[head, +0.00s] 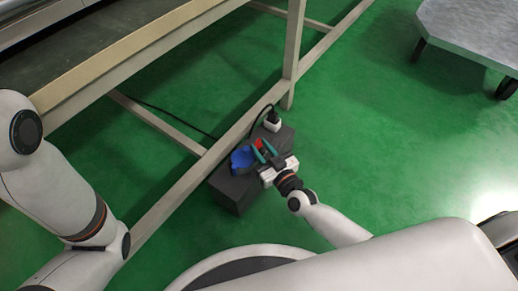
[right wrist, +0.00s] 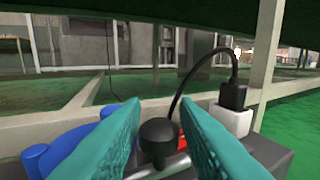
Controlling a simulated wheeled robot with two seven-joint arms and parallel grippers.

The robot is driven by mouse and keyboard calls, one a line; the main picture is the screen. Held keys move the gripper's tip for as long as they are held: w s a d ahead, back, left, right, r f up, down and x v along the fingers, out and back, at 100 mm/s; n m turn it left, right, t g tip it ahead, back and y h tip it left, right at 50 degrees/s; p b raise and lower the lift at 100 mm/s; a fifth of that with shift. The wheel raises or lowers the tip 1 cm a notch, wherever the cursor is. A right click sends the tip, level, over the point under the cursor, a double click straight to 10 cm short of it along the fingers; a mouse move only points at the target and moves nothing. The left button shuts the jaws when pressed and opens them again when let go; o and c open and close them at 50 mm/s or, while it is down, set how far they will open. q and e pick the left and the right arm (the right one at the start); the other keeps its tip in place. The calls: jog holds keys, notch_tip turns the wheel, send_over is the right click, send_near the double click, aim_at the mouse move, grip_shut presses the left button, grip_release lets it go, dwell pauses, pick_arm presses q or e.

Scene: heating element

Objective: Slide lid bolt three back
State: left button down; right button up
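My right gripper (head: 264,150) is over a dark grey box (head: 233,192) on the floor. In the right wrist view its two teal fingers (right wrist: 160,108) are apart, one on each side of a round black knob (right wrist: 157,139). A bare gap shows between the knob and the right finger, so the gripper looks open around it. A grey metal bar (right wrist: 172,164), perhaps the bolt, shows beside the knob, partly hidden by the fingers. I cannot tell which bolt it is. A red part (right wrist: 182,142) lies just behind. My left arm shows at the left, but its gripper does not.
A blue part (head: 242,158) sits on the box beside my gripper. A white socket with a black plug and cable (head: 272,124) stands at its far end. A beige frame (head: 225,142) runs close along the box. Green floor is clear to the right, before a metal cart (head: 475,32).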

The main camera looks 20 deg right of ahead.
jog(key=shift+x, duration=0.8)
jog(key=shift+c, duration=0.6)
grip_shut()
jog(key=shift+w+d+b, duration=0.2)
jog(key=shift+w+d, duration=0.4)
jog(key=shift+d, duration=0.15)
jog(key=shift+w+d+b, duration=0.15)
jog(key=shift+w+d, duration=0.45)
jog(key=shift+d, duration=0.15)
jog(key=shift+o, duration=0.6)
grip_release()
